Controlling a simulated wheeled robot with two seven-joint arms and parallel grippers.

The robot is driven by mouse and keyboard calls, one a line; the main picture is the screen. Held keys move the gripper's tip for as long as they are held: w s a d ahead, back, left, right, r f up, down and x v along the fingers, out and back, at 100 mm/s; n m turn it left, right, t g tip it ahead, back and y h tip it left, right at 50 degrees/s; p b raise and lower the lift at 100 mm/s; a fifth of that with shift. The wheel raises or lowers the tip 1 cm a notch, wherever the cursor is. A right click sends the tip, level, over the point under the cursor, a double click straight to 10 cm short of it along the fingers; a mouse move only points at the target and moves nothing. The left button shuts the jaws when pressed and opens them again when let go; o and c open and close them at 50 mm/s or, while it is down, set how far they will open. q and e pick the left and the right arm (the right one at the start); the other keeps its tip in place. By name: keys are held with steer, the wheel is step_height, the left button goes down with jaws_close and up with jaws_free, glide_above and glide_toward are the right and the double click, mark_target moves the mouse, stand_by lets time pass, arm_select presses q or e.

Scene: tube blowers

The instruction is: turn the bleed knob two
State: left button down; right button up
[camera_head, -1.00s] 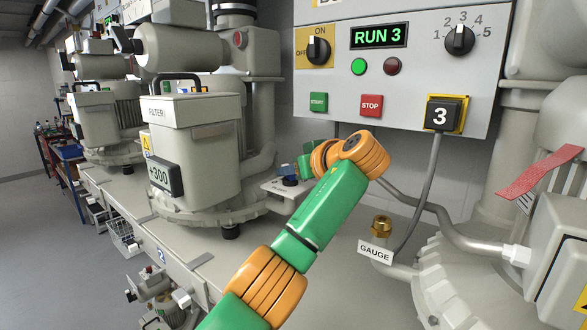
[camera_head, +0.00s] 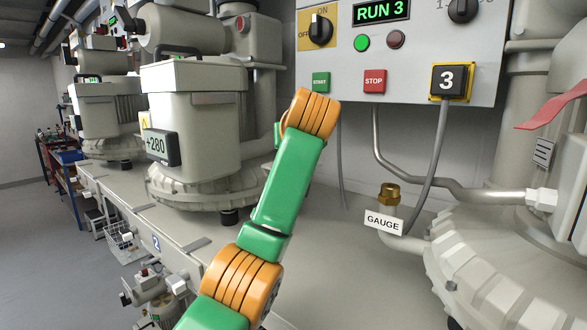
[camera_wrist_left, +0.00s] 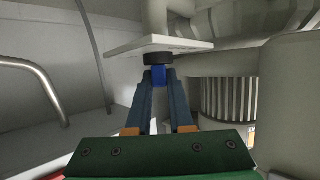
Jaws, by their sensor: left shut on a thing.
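In the left wrist view my left gripper (camera_wrist_left: 160,80) is shut on a small bright blue part. Just beyond it is a round black knob (camera_wrist_left: 158,59) against a pale plate (camera_wrist_left: 180,46). I take this blue and black piece for the bleed knob; no number shows on it. In the head view my green and orange arm reaches up beside the filter housing (camera_head: 195,120) and hides both the gripper and the knob. The housing's readout (camera_head: 158,146) shows +280. My right gripper is not in view.
A control panel (camera_head: 415,55) hangs behind, showing RUN 3, with start and stop buttons and a 3 sign. A brass fitting (camera_head: 390,193) with a GAUGE tag (camera_head: 383,221) stands right of my arm. Grey pipes run behind it. The bench top (camera_head: 335,255) between is bare.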

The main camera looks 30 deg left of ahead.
arm_select(q)
steer(key=shift+s+a+f+m+t+h+b, duration=0.1)
steer(key=shift+a+m+t+h+b, duration=0.05)
steer(key=shift+m+t+h+b, duration=0.65)
steer(key=shift+m+t+h, duration=0.4)
steer(key=shift+m+h, duration=0.6)
steer(key=shift+h, duration=0.2)
steer(key=m+h, duration=0.2)
steer(key=shift+a+r+m+t+h+p, duration=0.1)
steer(key=shift+r+m+t+h+p, duration=0.2)
steer(key=shift+t, duration=0.1)
steer(key=shift+m+h+p, duration=0.65)
steer(key=shift+m+h, duration=0.55)
steer(key=shift+h, duration=0.2)
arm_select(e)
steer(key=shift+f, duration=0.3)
arm_select(q)
steer(key=shift+f+h, duration=0.1)
steer(key=shift+h, duration=0.2)
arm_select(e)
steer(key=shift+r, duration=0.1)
arm_select(q)
steer(key=c, duration=0.8)
jaws_free()
steer(key=shift+f, duration=0.1)
